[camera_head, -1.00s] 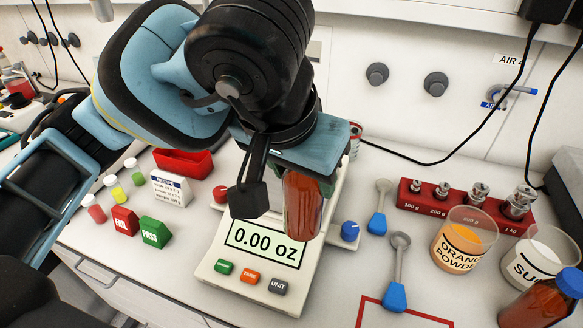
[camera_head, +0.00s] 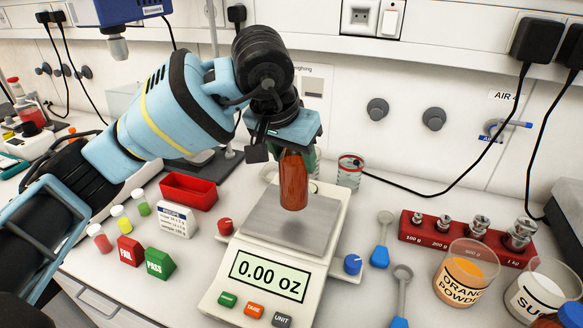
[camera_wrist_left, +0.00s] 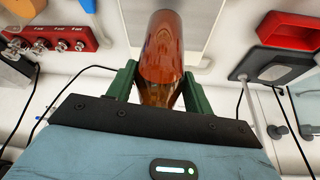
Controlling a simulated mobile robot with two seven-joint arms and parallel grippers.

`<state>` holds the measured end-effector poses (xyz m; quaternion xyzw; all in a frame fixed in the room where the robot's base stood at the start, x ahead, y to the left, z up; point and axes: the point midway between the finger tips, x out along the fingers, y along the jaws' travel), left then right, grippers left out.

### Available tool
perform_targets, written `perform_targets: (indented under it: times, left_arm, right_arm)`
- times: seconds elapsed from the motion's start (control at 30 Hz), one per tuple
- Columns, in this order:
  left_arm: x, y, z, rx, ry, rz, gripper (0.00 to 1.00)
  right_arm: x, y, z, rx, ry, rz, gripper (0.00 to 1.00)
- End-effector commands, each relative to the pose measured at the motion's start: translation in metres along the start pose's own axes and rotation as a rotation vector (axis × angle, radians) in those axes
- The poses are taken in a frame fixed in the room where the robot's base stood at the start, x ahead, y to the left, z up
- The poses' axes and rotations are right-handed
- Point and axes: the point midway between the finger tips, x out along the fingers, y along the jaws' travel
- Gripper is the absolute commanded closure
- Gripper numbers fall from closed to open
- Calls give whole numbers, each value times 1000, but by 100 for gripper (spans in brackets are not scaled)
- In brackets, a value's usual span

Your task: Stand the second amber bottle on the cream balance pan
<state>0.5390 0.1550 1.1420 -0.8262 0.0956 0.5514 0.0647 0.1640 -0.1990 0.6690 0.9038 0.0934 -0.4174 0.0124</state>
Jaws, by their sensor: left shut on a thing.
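An amber bottle (camera_head: 293,182) hangs upright over the balance pan (camera_head: 308,217). My left gripper (camera_head: 290,150) is shut on its upper part. In the left wrist view the bottle (camera_wrist_left: 162,50) sits between the green fingers of my left gripper (camera_wrist_left: 158,95). The balance (camera_head: 237,287) reads 0.00 oz, and the pan looks grey on a cream body. The bottle's base looks a little above the pan, with no visible contact. Another amber bottle (camera_head: 548,322) with a blue cap (camera_head: 571,314) is cut off at the lower right corner. My right gripper is not in view.
A red weight rack (camera_head: 440,236), an orange powder beaker (camera_head: 462,280) and a sugar beaker (camera_head: 535,298) stand right of the balance. Two blue-handled spoons (camera_head: 380,255) lie between. Red FAIL (camera_head: 129,250) and green PASS (camera_head: 159,263) blocks, small vials and a red tray (camera_head: 188,190) are left.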

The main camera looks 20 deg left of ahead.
Motion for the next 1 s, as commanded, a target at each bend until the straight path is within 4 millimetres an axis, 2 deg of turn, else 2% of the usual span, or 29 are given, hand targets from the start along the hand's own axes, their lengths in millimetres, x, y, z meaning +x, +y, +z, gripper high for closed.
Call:
perform_targets:
  times: [0.1, 0.3, 0.4, 0.83, 0.87, 1.0]
  left_arm:
    - [3, -7, -7, -5, 1, 0, 79]
    - [28, -5, 5, -1, 2, 0, 79]
    - [33, -5, 7, 0, 2, 0, 79]
    - [39, -5, 10, -1, 1, -1, 79]
    - [39, -5, 10, -1, 0, -1, 45]
    - [38, -5, 10, -1, 0, -1, 27]
  right_arm:
    - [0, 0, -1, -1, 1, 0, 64]
    - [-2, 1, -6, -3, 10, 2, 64]
    - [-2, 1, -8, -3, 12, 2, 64]
    - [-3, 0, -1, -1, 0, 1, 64]
    - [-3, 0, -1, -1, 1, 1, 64]
    - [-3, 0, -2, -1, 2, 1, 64]
